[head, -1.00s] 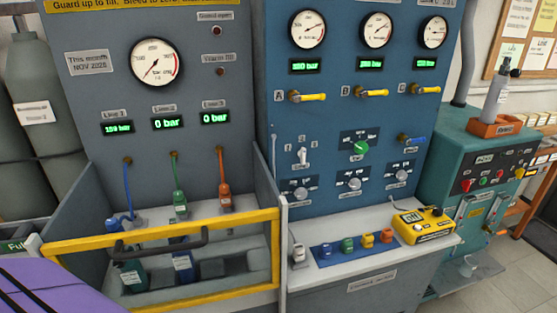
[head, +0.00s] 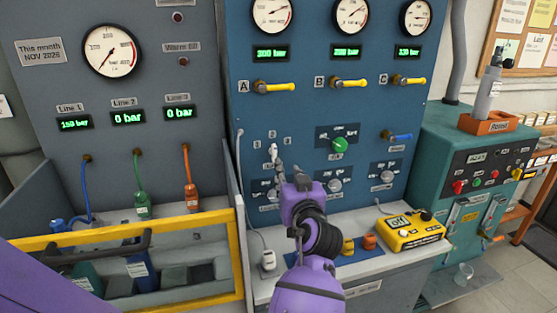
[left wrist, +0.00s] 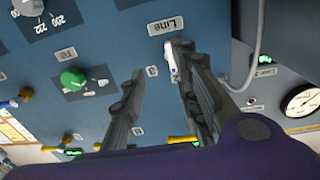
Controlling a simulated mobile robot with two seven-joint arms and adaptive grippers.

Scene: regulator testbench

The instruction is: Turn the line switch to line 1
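The line switch is a small white lever (head: 273,151) on the blue panel, with small number labels around it. Its handle points roughly up, toward the middle label. The left wrist view shows the white lever (left wrist: 171,60) beside the "Line" label (left wrist: 168,26). My left gripper (head: 286,172) is at the panel just below and right of the switch. In the left wrist view my left gripper (left wrist: 160,62) is open, its fingers apart. The lever lies between them, close to the right-hand finger, which partly covers it. Contact cannot be told. My right gripper is out of view.
A green knob (head: 340,145) and a grey knob (head: 334,185) sit right of the gripper. Yellow valve handles (head: 274,87) are above. A yellow device (head: 411,231) and colored caps stand on the ledge below. A yellow guard frame (head: 120,230) is at left.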

